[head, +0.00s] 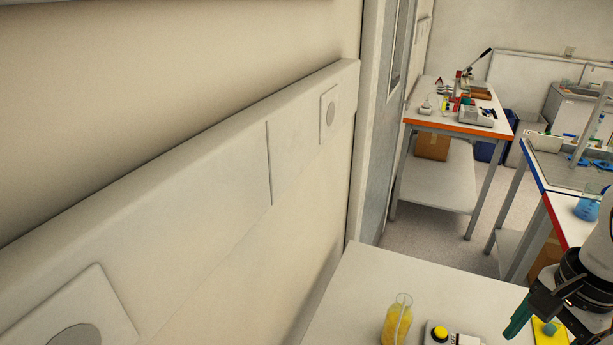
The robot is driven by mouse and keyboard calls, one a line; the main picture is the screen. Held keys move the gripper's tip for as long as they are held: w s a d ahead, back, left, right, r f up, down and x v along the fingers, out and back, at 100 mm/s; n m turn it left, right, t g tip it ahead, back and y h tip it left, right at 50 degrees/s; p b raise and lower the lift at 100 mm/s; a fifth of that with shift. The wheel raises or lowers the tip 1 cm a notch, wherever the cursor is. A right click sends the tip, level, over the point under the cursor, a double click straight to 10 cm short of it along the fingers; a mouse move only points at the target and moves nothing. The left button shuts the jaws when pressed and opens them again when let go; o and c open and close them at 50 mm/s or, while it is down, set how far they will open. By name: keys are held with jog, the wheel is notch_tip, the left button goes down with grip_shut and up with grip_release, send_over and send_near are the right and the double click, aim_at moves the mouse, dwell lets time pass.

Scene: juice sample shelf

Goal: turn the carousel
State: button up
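No carousel can be made out in the head view. My gripper (533,321) is at the lower right, above the near white table. A long teal finger points down and left. Another teal bit shows beside it over a yellow object (540,337), which the gripper partly covers. Whether the fingers are open or shut is unclear, and I cannot tell if they touch the yellow object. A clear glass container of yellow juice (396,322) stands to the left. Between it and the gripper is a pale device with a round yellow knob (439,333), cut by the bottom edge.
The near white table (365,290) is bare behind the juice container. A cream wall with raised panels (200,210) fills the left. A second bench (540,170) with a blue-liquid flask (590,203) stands behind my arm. A cluttered orange-edged table (420,112) is farther back.

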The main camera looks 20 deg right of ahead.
jog(key=shift+m, duration=0.3)
jog(key=s+d+f, duration=0.1)
jog(key=f, duration=0.4)
jog(key=s+f, duration=0.1)
jog(key=f, duration=0.4)
jog(key=s+d+f, duration=0.1)
jog(key=f, duration=0.5)
jog(key=shift+d, duration=0.3)
grip_shut()
jog(key=shift+r, duration=0.1)
